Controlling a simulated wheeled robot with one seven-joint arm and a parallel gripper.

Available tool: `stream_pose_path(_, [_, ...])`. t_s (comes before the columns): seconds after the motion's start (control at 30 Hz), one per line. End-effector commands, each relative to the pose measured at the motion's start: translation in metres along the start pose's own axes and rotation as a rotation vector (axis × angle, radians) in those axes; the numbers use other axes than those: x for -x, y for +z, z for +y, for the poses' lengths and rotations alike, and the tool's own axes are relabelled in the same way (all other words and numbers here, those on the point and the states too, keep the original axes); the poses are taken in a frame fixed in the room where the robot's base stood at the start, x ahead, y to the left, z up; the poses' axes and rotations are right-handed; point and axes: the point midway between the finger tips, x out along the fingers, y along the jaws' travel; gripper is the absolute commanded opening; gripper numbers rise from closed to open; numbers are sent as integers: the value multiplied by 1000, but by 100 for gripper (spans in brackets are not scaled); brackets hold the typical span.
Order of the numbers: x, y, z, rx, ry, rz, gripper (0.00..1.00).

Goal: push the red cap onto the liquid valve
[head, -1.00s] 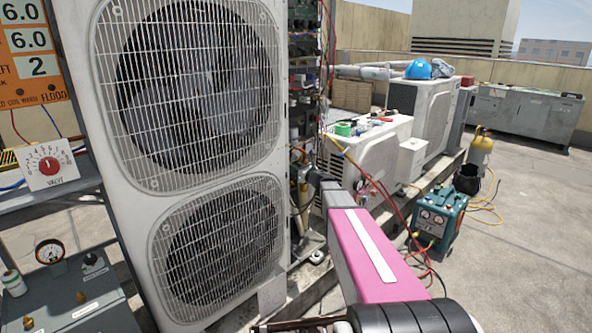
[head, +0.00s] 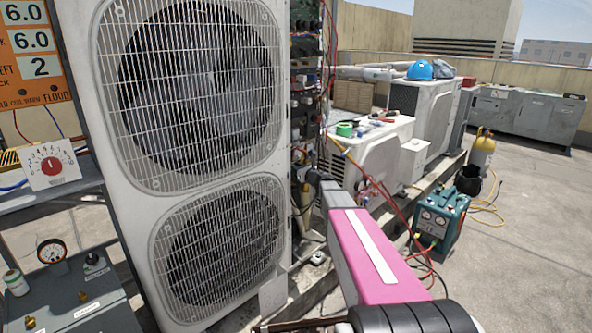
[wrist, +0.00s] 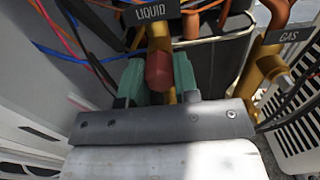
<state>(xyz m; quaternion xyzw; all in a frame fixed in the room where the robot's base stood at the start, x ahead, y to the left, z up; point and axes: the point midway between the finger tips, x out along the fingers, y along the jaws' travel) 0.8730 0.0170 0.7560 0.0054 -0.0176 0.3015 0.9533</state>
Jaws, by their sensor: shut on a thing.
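The red cap (wrist: 159,70) is between the two teal fingers of my gripper (wrist: 158,80) in the wrist view, and the fingers are shut on it. The brass liquid valve (wrist: 160,36) stands directly beyond the cap, under the black LIQUID label (wrist: 151,13). The cap lines up with the valve and overlaps it in the picture. I cannot tell whether they touch or how far the cap is on. In the head view my arm reaches to the right side of the tall condenser, and the cap and valve cannot be made out there.
The brass gas valve (wrist: 268,62), under its GAS label, stands to the right in the wrist view. Red, blue and black wires (wrist: 66,40) run at the upper left. The tall white condenser (head: 205,165) stands left of my arm. A teal recovery machine (head: 440,219) stands on the roof at right.

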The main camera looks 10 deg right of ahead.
Motion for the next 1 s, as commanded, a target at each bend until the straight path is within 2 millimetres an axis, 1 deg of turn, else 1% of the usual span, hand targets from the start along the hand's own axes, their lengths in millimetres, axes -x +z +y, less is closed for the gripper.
stream_pose_path(0.17, [-2, 0, 0, 0, 1, -1, 2])
stream_pose_path(0.2, [-2, 0, 0, 0, 1, -1, 41])
stream_pose_path(0.23, [-2, 0, 0, 0, 1, -1, 51])
stream_pose_path(0.27, [-2, 0, 0, 0, 1, -1, 58])
stream_pose_path(0.53, [-2, 0, 0, 0, 1, 0, 58])
stream_pose_path(0.67, [3, 0, 0, 0, 1, 0, 58])
stream_pose_path(0.77, [11, 0, 1, 0, 1, 0, 58])
stream_pose_path(0.87, [24, 1, 1, 0, 0, 0, 58])
stream_pose_path(1.0, [49, 1, 2, 0, 0, 0, 58])
